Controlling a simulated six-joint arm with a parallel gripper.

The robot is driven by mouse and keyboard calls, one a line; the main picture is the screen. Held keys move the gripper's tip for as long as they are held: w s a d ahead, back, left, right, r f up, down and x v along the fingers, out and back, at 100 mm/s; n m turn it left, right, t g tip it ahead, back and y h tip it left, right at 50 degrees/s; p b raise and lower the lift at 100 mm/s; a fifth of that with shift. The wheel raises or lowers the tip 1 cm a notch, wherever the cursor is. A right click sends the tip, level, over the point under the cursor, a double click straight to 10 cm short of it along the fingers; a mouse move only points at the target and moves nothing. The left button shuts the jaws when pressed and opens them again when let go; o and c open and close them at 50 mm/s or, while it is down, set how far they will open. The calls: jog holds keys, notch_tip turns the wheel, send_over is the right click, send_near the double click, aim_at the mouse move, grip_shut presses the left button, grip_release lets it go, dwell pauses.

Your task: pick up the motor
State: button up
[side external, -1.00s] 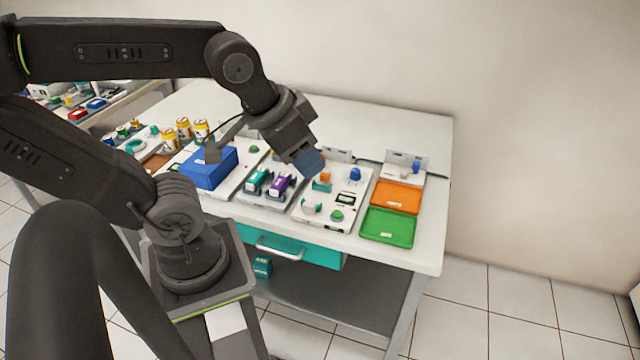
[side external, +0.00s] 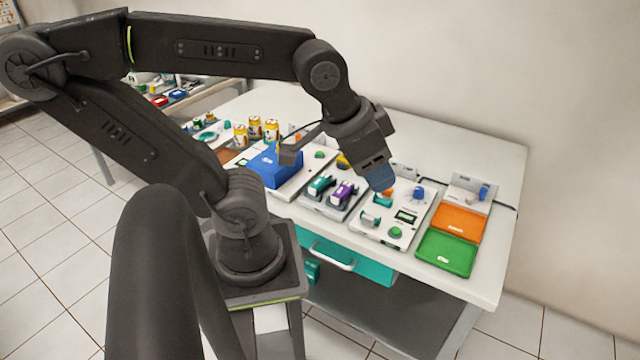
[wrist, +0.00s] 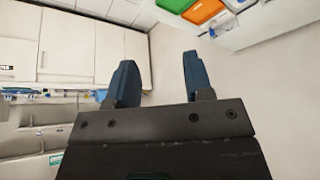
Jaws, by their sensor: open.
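My gripper (side external: 381,180) is in the air over the white device panel in the side view, fingers pointing down and to the right. In the wrist view my gripper (wrist: 158,78) shows its two blue fingers apart, with nothing between them. I cannot tell for certain which thing is the motor. A teal unit (side external: 321,184) and a purple unit (side external: 343,191) lie side by side in a grey cradle, to the left of my gripper. Neither is touched by it. My fingers hide part of the panel behind them.
A blue box (side external: 270,167) stands left of the cradle, with several yellow-banded cylinders (side external: 255,128) behind. An orange tray (side external: 459,222) and a green tray (side external: 446,252) lie at the right. White table surface (side external: 455,145) is clear at the back.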

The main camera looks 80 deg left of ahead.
jog(key=o, duration=0.3)
jog(key=n+g+y, duration=0.3)
jog(key=n+g, duration=0.2)
jog(key=n, duration=0.5)
send_near(321, 181)
jog(key=x, duration=0.4)
jog(key=shift+a+f, duration=0.2)
jog(key=shift+a, duration=0.15)
jog(key=shift+x, duration=2.65)
jog(key=shift+d+f, duration=0.1)
jog(key=shift+f, duration=0.2)
